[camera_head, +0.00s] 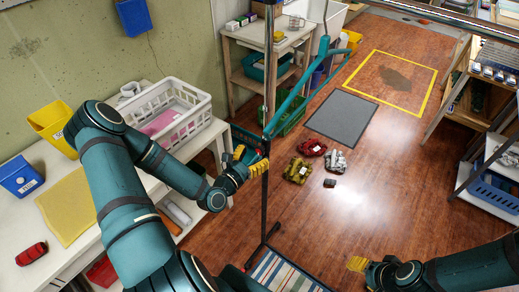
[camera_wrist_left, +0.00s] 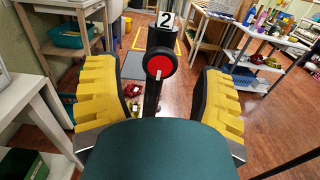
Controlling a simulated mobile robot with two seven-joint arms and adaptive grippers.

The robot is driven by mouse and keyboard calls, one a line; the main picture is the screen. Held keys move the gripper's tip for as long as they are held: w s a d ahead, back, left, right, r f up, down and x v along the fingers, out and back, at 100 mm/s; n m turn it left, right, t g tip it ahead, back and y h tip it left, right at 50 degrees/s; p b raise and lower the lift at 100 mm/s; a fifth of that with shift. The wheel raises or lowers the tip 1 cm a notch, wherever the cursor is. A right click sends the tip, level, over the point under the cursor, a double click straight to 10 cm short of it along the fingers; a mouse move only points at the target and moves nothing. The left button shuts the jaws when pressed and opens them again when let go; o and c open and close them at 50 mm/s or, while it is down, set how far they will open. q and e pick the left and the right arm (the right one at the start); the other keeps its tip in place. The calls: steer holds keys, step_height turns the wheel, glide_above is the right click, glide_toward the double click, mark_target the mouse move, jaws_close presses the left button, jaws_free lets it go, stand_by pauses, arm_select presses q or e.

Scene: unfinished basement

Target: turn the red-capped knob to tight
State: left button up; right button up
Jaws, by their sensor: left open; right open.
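The red-capped knob (camera_wrist_left: 160,64) shows in the left wrist view as a red disc with a black rim on a dark post (camera_wrist_left: 153,98). A white mark on its cap runs from near the middle down toward the rim. My left gripper (camera_head: 249,161) is open beside the upright pole in the head view. In the wrist view its yellow fingers stand left and right of the knob, apart from it. In the head view I cannot make out the knob. My right gripper (camera_head: 361,267) is open and empty over the floor at the lower right.
A number 2 label (camera_wrist_left: 166,19) sits above the knob. The pole (camera_head: 265,208) carries a teal bar (camera_head: 295,98). A white table (camera_head: 62,240) with a white basket (camera_head: 196,104) stands left. Several gloves (camera_head: 298,170) lie on the floor. Floor on the right is mostly clear.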

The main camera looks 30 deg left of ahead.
mark_target(259, 152)
arm_select(q)
steer(key=shift+w+d, duration=0.15)
steer(key=shift+w, duration=1.4)
jaws_close()
